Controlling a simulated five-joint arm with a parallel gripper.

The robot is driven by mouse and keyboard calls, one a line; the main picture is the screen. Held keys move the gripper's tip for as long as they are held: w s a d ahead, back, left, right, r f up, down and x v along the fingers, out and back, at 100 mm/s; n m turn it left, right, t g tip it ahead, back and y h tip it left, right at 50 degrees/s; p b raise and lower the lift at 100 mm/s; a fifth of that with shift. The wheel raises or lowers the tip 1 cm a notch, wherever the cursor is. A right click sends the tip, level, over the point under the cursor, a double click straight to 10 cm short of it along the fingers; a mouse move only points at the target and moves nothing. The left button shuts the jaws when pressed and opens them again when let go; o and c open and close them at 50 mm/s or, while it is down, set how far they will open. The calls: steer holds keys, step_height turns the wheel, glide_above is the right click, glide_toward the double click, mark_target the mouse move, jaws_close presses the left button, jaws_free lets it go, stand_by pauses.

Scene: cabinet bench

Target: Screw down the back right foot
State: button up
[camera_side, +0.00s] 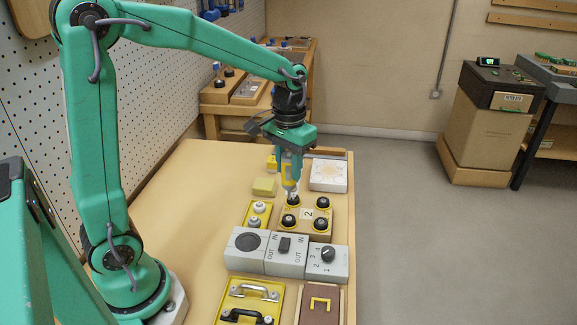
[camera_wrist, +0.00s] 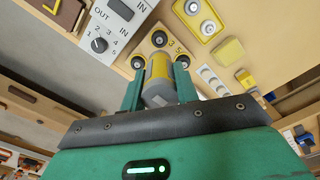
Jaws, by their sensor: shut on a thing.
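Grey switch boxes (camera_side: 286,253) stand on the near side of the block. A yellow plate with white knobs (camera_side: 256,216) is at its left, with a yellow block (camera_side: 264,187) beyond. A white box (camera_side: 328,174) stands behind. The bench at left (camera_side: 190,200) is clear.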

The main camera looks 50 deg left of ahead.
steer(key=w+a, duration=0.5)
steer(key=shift+w+a+r, duration=0.15)
steer(key=shift+w+a, duration=0.15)
steer(key=shift+f, duration=2.5)
steer(key=shift+f, duration=0.7)
stand_by(2.7)
steer(key=shift+r, duration=0.15)
steer(key=shift+r, duration=2.9)
